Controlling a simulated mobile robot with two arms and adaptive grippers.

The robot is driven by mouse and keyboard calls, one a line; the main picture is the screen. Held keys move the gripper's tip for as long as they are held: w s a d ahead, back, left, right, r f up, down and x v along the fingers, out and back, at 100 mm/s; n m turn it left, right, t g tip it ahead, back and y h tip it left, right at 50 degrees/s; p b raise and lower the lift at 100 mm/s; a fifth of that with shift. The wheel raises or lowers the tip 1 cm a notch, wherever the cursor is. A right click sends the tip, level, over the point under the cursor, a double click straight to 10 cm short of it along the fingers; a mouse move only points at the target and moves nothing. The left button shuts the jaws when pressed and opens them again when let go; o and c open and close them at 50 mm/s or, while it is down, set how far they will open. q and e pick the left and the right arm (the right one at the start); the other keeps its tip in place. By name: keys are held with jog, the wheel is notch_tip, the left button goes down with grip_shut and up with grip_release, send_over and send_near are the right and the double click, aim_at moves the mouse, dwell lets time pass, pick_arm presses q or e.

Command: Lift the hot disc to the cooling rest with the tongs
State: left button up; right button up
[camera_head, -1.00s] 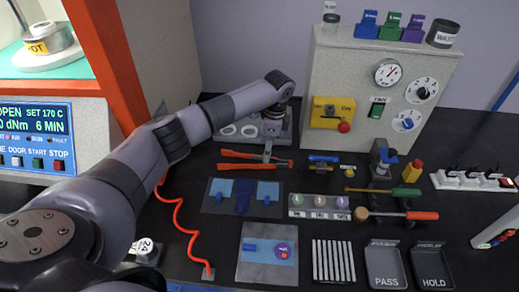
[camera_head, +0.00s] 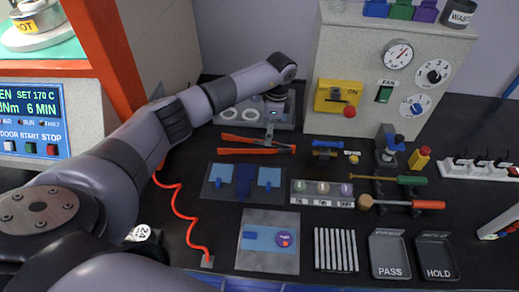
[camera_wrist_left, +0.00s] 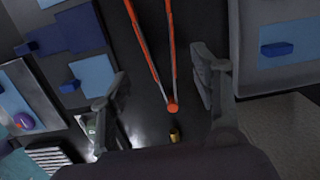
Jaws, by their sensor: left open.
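The tongs (camera_head: 255,146), with two orange handles, lie on the dark bench at the back, left of centre. In the left wrist view the tongs (camera_wrist_left: 172,107) run between my open fingers, joined at an orange end. My left gripper (camera_wrist_left: 158,95) is open and empty. In the head view my left gripper (camera_head: 271,120) points down at the tongs; the gap above them is hard to judge. A round metal part with a HOT label (camera_head: 27,25) sits in the machine at upper left; I cannot make out the disc. A ribbed plate (camera_head: 335,250), possibly the cooling rest, lies at the front.
The PASS tray (camera_head: 389,270) and HOLD tray (camera_head: 437,271) lie front right. A grey cabinet (camera_head: 365,100) with dials stands behind. A blue-patched mat (camera_head: 243,183) and hammer-like tools (camera_head: 400,204) crowd the middle.

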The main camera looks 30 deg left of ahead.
pick_arm(q)
jog(key=f+b, duration=0.2)
jog(key=f, duration=0.1)
jog(key=f+b, duration=0.1)
jog(key=f, duration=0.1)
jog(key=shift+a+f, duration=0.2)
jog(key=shift+a, duration=0.05)
jog(key=shift+s+f+b, duration=0.1)
jog(key=shift+f+b, duration=0.2)
jog(key=shift+f, duration=0.3)
jog(key=c, duration=0.7)
notch_tip(320, 180, up, 12)
jog(key=p, duration=1)
